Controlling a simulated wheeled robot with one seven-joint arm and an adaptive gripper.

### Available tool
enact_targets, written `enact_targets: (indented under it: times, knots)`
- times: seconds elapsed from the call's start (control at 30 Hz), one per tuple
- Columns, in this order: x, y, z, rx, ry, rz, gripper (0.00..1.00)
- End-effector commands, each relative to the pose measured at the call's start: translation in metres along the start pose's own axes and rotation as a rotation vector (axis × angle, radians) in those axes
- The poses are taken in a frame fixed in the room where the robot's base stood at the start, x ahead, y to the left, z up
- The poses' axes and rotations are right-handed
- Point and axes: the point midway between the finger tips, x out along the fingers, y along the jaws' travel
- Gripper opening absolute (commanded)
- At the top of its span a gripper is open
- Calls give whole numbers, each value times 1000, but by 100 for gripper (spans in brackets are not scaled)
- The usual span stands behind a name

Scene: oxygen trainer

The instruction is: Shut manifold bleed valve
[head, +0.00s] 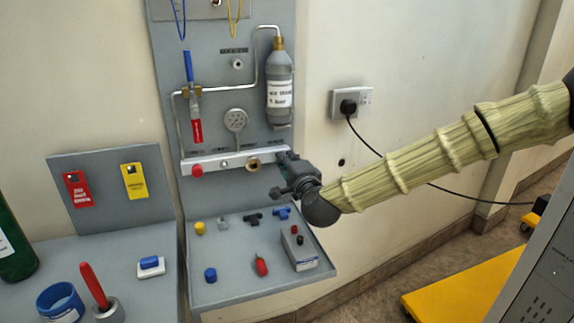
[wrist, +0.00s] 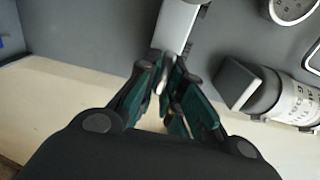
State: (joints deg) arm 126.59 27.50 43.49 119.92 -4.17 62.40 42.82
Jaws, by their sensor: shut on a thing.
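The manifold is a pale horizontal bar (head: 237,158) on the grey panel, with a red knob (head: 197,171) at its left and a brass fitting (head: 253,164) toward its right. My gripper (head: 287,158) is at the bar's right end. In the wrist view, the bar's end (wrist: 180,22) points toward the fingers. My gripper (wrist: 167,75) is shut on a small metal piece (wrist: 161,79), which appears to be the bleed valve handle. The fingers hide most of the valve, and its turn position cannot be told.
A grey bottle (head: 280,92) and a round gauge (head: 235,121) are above the bar. A red-handled lever valve (head: 197,130) hangs at left. Below is a shelf (head: 225,290) with several small fittings. A wall socket (head: 352,103) with a cable is at right.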

Motion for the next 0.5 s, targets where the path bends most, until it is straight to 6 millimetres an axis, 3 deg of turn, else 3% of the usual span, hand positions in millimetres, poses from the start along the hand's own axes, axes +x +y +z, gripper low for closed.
enact_targets:
  times: [0.5]
  knots:
    - [0,11,1,492,1,2,0]
